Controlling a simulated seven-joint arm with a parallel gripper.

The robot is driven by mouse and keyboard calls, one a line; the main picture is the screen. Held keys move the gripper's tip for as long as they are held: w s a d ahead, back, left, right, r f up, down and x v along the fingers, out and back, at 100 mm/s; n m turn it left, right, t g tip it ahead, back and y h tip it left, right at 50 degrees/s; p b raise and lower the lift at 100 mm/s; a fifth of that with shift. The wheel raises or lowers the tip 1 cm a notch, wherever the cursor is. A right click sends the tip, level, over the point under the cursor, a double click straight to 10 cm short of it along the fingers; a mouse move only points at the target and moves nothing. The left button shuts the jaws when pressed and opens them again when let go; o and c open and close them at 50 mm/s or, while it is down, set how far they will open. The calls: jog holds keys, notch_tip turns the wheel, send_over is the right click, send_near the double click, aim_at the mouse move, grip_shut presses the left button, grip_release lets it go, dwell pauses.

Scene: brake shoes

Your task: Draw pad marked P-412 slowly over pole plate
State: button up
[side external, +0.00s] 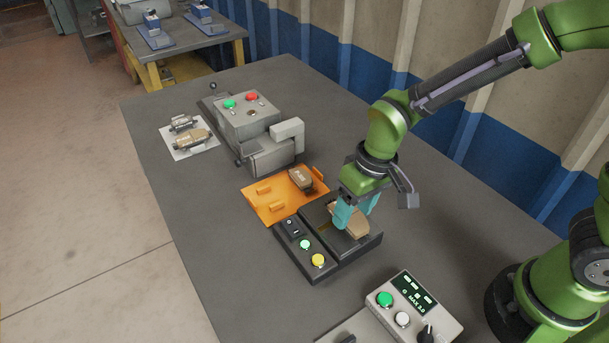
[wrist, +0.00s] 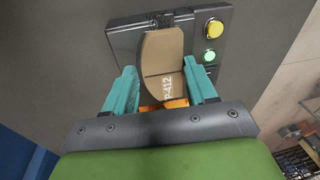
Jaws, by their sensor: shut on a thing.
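In the side external view my gripper (side external: 356,212) is shut on this pad (side external: 350,222) over the dark device with the flat plate (side external: 368,246). I cannot tell whether the pad touches the plate. The device has a green button (side external: 305,244), a yellow button (side external: 318,260) and a small black switch panel; the green one looks lit in the wrist view.
An orange tray (side external: 262,208) with a second brown pad (side external: 301,179) adjoins the device. A grey machine (side external: 250,124) with green and red buttons stands behind it. A control box (side external: 414,300) reading "MAX 2.0" is in front. Parts lie on a white sheet (side external: 174,150). The table's left side is clear.

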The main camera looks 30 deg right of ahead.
jog(key=shift+s+r, duration=1.2)
jog(key=shift+s, duration=0.3)
jog(key=shift+s+r, duration=0.15)
jog(key=shift+r, duration=1.3)
jog(key=shift+s+r, duration=0.15)
jog(key=shift+r, duration=1.35)
jog(key=shift+s+r, duration=0.15)
jog(key=shift+r, duration=1.3)
